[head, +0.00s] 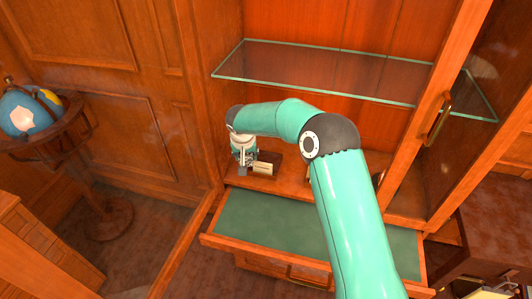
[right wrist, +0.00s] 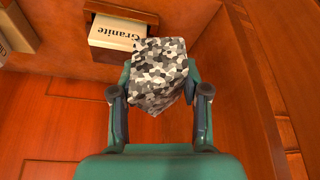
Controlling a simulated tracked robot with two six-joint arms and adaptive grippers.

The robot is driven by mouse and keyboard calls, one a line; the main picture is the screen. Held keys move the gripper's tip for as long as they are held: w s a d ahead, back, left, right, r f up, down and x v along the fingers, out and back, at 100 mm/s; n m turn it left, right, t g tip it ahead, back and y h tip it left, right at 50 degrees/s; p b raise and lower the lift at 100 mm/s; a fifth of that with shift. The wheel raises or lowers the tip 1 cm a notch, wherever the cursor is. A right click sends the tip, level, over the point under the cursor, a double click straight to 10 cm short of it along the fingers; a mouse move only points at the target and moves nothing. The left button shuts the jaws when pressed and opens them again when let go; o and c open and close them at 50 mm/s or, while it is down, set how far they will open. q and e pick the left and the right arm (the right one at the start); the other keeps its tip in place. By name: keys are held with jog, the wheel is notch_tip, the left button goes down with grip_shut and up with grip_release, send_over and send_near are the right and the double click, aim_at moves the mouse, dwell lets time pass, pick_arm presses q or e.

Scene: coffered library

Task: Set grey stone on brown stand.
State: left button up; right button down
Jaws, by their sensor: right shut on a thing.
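The grey stone (right wrist: 158,72), a speckled block of black, white and grey patches, is between the fingers of my right gripper (right wrist: 159,80) in the right wrist view. The gripper is shut on it. In the head view my right gripper (head: 243,162) is low in the cabinet, just left of a brown stand (head: 276,157). That stand, with a pale card reading "Granite", also shows at the top of the right wrist view (right wrist: 153,20). The stone overlaps the card's lower right corner there; I cannot tell whether they touch. My left gripper is out of view.
A glass shelf (head: 330,72) spans the cabinet above my right forearm. An open drawer with a green lining (head: 265,222) juts out below. A second brown stand (right wrist: 18,22) is at the wrist view's upper left. A glazed door with a brass handle (head: 437,118) stands right.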

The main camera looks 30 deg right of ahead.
aim_at(267, 157)
jog(key=w+d+m, duration=0.1)
jog(key=d, duration=0.1)
jog(key=d+f+m, duration=0.1)
jog(key=d, duration=0.1)
jog(key=w+d+m, duration=0.1)
jog(key=d, duration=0.1)
jog(key=shift+w+d+f+g+h, duration=0.2)
jog(key=shift+w+d+g+h, duration=0.1)
jog(key=shift+g, duration=0.1)
jog(key=shift+m, duration=0.3)
jog(key=f, duration=0.1)
jog(key=d+f, duration=0.2)
jog(key=shift+s+d+f, duration=0.2)
jog(key=shift+s, duration=0.05)
jog(key=shift+d+f, duration=0.1)
jog(key=shift+f, duration=0.05)
jog(key=shift+f+b, duration=0.4)
jog(key=shift+b, duration=0.35)
jog(key=shift+c, duration=2.4)
grip_release()
jog(key=shift+s, duration=0.1)
jog(key=v, duration=1.2)
jog(key=shift+f, duration=0.15)
